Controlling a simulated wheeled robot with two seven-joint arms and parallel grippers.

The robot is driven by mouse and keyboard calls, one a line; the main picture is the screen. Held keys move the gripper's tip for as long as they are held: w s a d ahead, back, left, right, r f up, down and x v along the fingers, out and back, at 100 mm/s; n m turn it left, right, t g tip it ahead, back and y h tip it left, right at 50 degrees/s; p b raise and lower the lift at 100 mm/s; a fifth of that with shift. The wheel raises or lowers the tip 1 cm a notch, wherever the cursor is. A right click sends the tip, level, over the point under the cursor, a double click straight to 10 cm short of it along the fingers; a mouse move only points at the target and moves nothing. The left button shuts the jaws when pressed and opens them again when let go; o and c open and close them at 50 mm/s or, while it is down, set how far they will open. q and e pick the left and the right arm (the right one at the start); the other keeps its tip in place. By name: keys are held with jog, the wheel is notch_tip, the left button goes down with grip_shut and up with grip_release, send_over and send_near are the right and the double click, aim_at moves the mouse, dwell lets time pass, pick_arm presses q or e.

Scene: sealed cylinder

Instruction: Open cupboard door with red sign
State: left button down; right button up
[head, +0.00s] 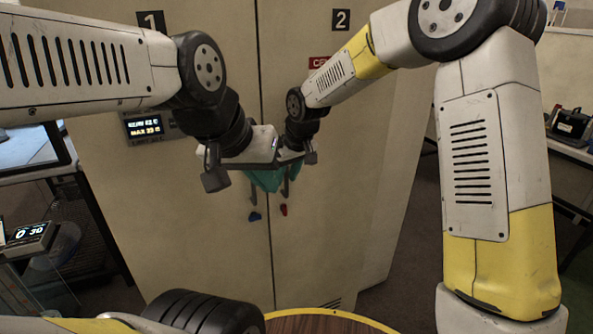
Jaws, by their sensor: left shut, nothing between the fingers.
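The beige cupboard has two tall doors. The left door (180,230) bears the number 1 and the right door (345,190) the number 2. A red sign (319,62) on the right door is partly covered by my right arm. Both doors look shut along the middle seam. Dark handles flank the seam; a red tag (284,210) hangs by the right one. My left gripper (262,178) is shut in front of the handles, with teal surfaces below its body. My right gripper (298,160) overlaps it in the picture, and its fingers are largely hidden. Contact with the handles is unclear.
A small display panel (143,126) is on the left door. A round wooden surface with a yellow rim (318,318) is at the bottom. Benches with equipment stand at left and right.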

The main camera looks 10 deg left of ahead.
grip_shut()
dwell(1.4)
